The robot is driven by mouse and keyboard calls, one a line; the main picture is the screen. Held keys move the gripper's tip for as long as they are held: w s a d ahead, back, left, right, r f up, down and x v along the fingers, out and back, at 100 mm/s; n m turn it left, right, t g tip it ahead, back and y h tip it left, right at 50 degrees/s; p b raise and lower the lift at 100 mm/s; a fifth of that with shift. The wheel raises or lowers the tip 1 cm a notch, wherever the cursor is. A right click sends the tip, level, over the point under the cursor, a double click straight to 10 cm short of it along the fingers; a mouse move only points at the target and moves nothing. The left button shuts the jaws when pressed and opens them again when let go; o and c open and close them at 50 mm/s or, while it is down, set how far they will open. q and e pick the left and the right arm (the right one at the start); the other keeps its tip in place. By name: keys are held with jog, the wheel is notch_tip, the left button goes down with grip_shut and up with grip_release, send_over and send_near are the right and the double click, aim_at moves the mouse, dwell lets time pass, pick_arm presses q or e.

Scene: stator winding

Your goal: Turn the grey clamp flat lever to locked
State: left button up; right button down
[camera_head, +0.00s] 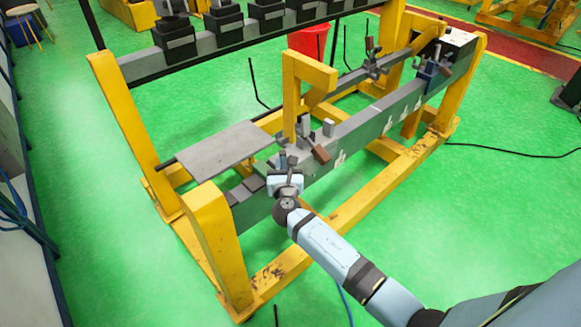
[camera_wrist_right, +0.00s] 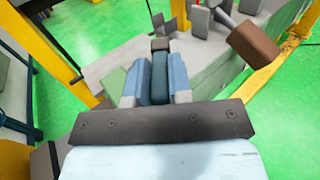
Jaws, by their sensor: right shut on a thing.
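My right gripper (camera_head: 288,164) is at the near end of the grey beam of the yellow frame. In the right wrist view, its two pale blue fingers (camera_wrist_right: 156,82) are shut on a flat dark lever (camera_wrist_right: 160,78), which stands between them with a dark block at its far end. I take this to be the grey clamp's flat lever. In the head view, the gripper mostly hides the lever and the clamp under it, so I cannot tell the lever's exact angle. My left gripper is not in view.
A clamp with a brown handle (camera_head: 321,154) stands close to the right of my gripper; its handle (camera_wrist_right: 254,43) also shows in the right wrist view. A yellow post (camera_head: 289,100) rises behind. A grey plate (camera_head: 225,146) lies to the left. The near yellow upright (camera_head: 215,235) is close by.

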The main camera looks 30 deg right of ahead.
jog(key=m+g+h, duration=0.1)
jog(key=a+m+h+b, duration=0.1)
jog(key=h, duration=0.1)
jog(key=shift+w+a+f+m+g+h, duration=0.15)
jog(key=shift+w+m+g+h, duration=0.15)
jog(key=shift+w+m+g, duration=0.1)
jog(key=shift+w+a+m+g+h+b, duration=0.1)
jog(key=shift+a+m+g+h+b, duration=0.1)
jog(key=shift+m+g+h, duration=0.35)
jog(key=shift+w+a+m+g+h+b, duration=0.1)
jog(key=shift+m+g+h+b, duration=0.1)
jog(key=shift+m+g+h, duration=0.35)
jog(key=shift+w+a+m+g+h, duration=0.2)
jog(key=shift+m+g+h, duration=0.2)
jog(key=shift+g+h, duration=0.25)
jog(key=c, duration=1)
grip_release()
jog(key=shift+c, duration=0.2)
jog(key=shift+r, duration=0.2)
notch_tip(320, 180, up, 20)
jog(key=shift+p, duration=0.35)
